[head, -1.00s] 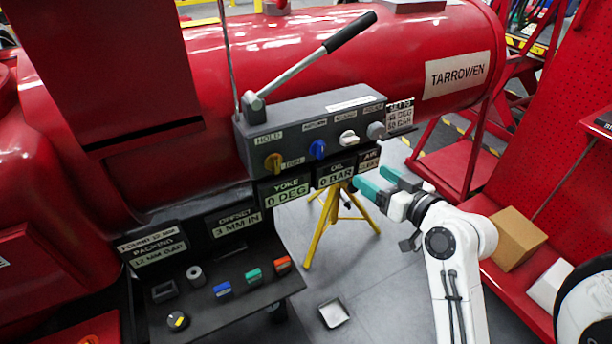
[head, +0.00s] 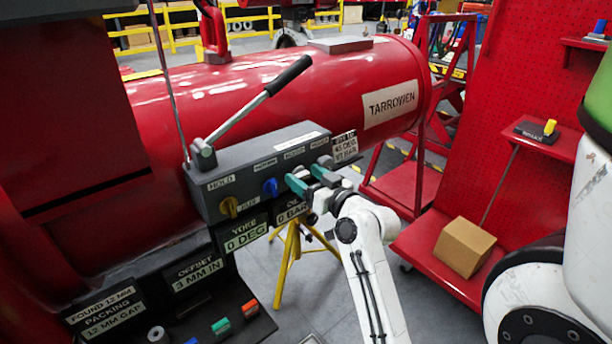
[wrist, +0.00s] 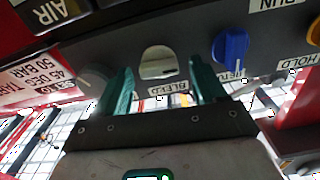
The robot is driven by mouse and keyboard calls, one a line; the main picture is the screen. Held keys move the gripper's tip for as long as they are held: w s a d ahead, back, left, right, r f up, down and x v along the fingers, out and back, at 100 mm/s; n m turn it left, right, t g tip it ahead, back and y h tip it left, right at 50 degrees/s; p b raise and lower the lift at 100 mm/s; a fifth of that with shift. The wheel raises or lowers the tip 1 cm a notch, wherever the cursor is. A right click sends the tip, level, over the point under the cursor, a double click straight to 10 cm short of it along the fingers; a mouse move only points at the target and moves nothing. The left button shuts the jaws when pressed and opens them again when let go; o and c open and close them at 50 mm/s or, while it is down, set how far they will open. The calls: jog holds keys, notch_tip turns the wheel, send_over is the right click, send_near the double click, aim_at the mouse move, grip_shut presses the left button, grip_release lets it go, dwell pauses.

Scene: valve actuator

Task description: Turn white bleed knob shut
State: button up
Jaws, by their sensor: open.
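The white bleed knob (wrist: 158,63) is on the dark valve block (wrist: 185,25), above its BLEED label in the wrist view. My gripper (wrist: 161,72) is open, with one teal finger on each side of the knob. A gap shows between each finger and the knob, so it is not clamped. In the head view my gripper (head: 311,178) is at the front face of the valve block (head: 245,165), and its fingers hide the white knob.
A blue knob (head: 270,187) sits close beside the fingers, with a yellow knob (head: 229,207) farther left. A grey knob (head: 325,161) is on the other side. A long black-handled lever (head: 265,97) rises above the block. A cardboard box (head: 465,247) stands at right.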

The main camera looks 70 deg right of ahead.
jog(key=shift+w+d, duration=0.15)
jog(key=c, duration=1.1)
